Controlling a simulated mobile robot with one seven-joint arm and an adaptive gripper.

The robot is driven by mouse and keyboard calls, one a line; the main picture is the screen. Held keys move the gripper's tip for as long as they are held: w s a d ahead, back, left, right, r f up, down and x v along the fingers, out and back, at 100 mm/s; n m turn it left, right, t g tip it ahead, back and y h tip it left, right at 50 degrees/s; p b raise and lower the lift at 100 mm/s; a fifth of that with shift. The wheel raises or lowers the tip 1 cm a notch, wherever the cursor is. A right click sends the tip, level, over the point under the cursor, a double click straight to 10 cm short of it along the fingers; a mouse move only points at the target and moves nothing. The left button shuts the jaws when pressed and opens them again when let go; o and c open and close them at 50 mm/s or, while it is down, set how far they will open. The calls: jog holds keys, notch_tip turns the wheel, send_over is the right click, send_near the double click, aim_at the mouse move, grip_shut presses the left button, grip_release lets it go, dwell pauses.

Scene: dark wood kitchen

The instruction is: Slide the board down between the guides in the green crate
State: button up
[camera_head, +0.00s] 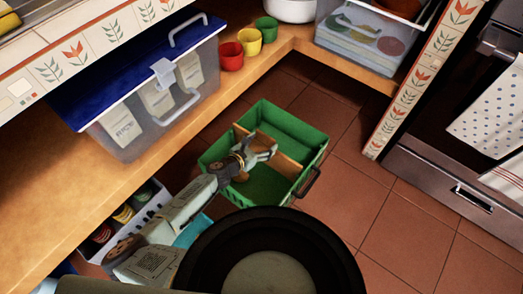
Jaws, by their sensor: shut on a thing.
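The green crate (309,146) stands on the tiled floor in the middle of the head view, open at the top, with a dark handle on its right side. The board (289,166), light brown wood, stands on edge across the middle of the crate and parts it in two. My gripper (268,157) reaches in from the lower left and is shut on the board near its middle. The gripper hides part of the board. The guides are too small to make out, and I cannot tell how deep the board sits.
A wooden shelf carries a clear bin with a blue lid (150,90) and red, yellow and green cups (249,41). A white rack (130,215) is low at left. A patterned post (412,95) and an oven stand right. Floor right of the crate is clear.

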aim_at(265, 147)
jog(key=shift+f+b, duration=0.35)
jog(key=shift+f, duration=1.65)
jog(key=shift+f, duration=0.1)
jog(key=o, duration=1.9)
jog(key=shift+r, duration=0.2)
jog(key=v, duration=1.2)
jog(key=shift+f+p, duration=0.2)
jog(key=shift+p, duration=0.15)
